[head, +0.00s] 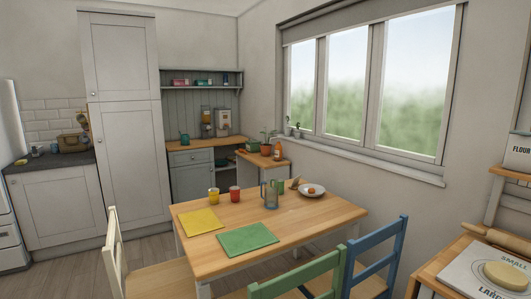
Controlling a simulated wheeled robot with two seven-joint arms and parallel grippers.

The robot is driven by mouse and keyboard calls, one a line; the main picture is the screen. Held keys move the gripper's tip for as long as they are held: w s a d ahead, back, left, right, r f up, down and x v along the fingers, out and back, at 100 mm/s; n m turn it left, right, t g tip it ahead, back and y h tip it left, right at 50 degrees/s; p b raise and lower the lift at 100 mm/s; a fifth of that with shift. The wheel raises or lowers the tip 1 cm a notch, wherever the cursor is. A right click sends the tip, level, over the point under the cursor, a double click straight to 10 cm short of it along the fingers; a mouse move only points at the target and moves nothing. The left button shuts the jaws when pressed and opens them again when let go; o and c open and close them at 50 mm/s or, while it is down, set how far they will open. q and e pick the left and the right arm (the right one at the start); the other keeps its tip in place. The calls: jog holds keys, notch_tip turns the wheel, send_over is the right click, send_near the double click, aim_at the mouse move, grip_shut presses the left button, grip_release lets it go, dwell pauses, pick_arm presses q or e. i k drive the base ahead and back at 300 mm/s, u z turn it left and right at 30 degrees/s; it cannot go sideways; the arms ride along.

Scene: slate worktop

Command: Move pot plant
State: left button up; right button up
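Several potted plants are in the head view, and I cannot tell which one the task means. A small plant (288,127) and another beside it (297,132) stand on the windowsill. Two more plants in brownish pots stand in the far corner: one pot (253,146) is at the back, and the other pot (266,150) is on a small wooden-topped unit near an orange bottle (278,152). All look upright, but they are small at this distance. Neither of my grippers is in view.
A wooden dining table (285,222) holds a yellow mat (200,221), a green mat (247,238), cups, a glass jug (270,195) and a plate (311,193). White, green (300,278) and blue (376,258) chairs surround it. Floor (150,250) shows at left. A side worktop (445,268) stands at right.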

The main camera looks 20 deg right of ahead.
aim_at(266, 148)
jog(key=u, duration=1.1)
jog(key=i, duration=5.2)
jog(key=z, duration=2.1)
jog(key=i, duration=2.45)
